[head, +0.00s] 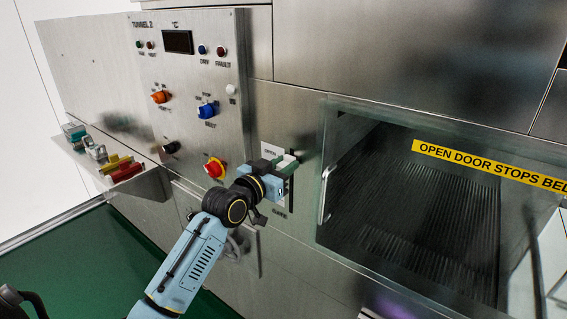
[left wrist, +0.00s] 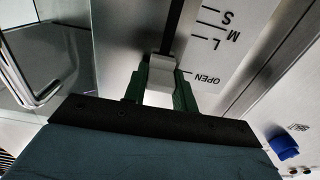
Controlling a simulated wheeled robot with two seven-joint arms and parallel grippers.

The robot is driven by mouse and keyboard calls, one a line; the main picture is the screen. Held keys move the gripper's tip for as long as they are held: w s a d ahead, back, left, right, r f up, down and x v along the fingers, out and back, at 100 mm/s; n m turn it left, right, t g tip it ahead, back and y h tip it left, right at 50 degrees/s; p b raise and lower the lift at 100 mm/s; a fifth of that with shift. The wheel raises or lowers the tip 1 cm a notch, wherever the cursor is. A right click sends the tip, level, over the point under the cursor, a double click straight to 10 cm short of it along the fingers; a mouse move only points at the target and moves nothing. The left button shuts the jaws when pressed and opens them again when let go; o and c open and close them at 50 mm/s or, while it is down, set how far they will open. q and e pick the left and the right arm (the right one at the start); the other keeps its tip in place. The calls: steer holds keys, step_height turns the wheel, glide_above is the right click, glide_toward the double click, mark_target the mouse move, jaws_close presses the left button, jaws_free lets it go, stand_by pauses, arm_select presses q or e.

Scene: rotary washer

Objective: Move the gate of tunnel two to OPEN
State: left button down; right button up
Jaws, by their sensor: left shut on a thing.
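The tunnel two gate slider is a vertical slot on a pale scale plate (head: 270,151) beside the glass door. In the left wrist view the plate (left wrist: 225,45) carries the marks S, M, L and OPEN. The light grey slider knob (left wrist: 160,72) sits close to the level of the OPEN mark. My left gripper (head: 288,162) is shut on this knob near the plate's upper end, with its green fingers (left wrist: 161,88) on either side of it. My right gripper is not in view.
The glass door (head: 400,210) with its upright handle (head: 325,192) is just right of the slider. The TUNNEL 2 panel (head: 190,80) has an orange knob (head: 160,97), a blue knob (head: 207,110) and a red-yellow knob (head: 214,168). A shelf (head: 145,190) holds small items.

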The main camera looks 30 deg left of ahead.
arm_select(q)
steer(key=c, duration=1.1)
jaws_free()
steer(key=s, duration=0.9)
steer(key=s+a+b, duration=0.1)
steer(key=s, duration=0.3)
steer(key=shift+s, duration=0.2)
steer(key=shift+f, duration=0.1)
